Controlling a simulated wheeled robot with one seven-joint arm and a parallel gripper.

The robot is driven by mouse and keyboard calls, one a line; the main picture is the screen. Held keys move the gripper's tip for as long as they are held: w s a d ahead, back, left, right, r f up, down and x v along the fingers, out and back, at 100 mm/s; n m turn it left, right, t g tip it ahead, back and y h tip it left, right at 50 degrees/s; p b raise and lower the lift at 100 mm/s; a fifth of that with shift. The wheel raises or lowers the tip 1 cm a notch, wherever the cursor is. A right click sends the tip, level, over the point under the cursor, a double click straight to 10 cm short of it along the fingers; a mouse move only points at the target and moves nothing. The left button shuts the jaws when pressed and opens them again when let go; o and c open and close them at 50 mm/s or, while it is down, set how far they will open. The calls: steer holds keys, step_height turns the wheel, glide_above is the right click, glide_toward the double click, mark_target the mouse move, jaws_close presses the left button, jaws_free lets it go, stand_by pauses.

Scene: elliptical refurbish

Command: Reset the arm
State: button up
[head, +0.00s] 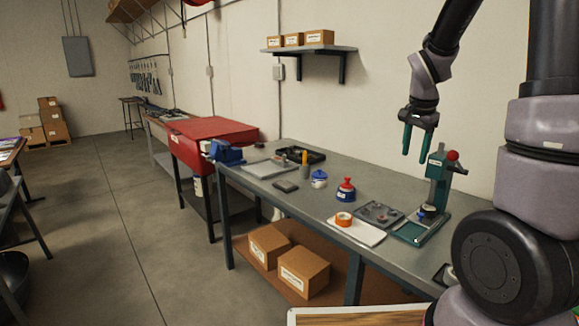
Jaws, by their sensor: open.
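My gripper (418,140) hangs fingers down from my arm, above the back right part of the grey workbench (285,200). Its two green fingers are apart with nothing visible between them. It is above and slightly left of the green press (437,180) with a red knob. My arm comes in from the upper right, and part of it is cut off by the top edge of the picture.
On the bench stand a red-and-blue container (346,192), a white-and-blue pot (319,179), an orange roll (343,219) on a white sheet and a grey tray (379,213). A blue vise (227,152) is at the far end. A wall shelf (310,49) holds boxes. Floor at left is open.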

steer(key=s+a+r+n+t+y, duration=0.1)
steer(key=s+a+r, duration=0.4)
steer(key=s, duration=0.5)
steer(key=s+a+r+n+t+y, duration=0.2)
steer(key=s+a+r+n, duration=0.3)
steer(key=s+r, duration=0.4)
steer(key=shift+s+r+n+t, duration=0.2)
steer(key=shift+s+n+t, duration=0.25)
steer(key=shift+n, duration=0.35)
steer(key=shift+w, duration=0.15)
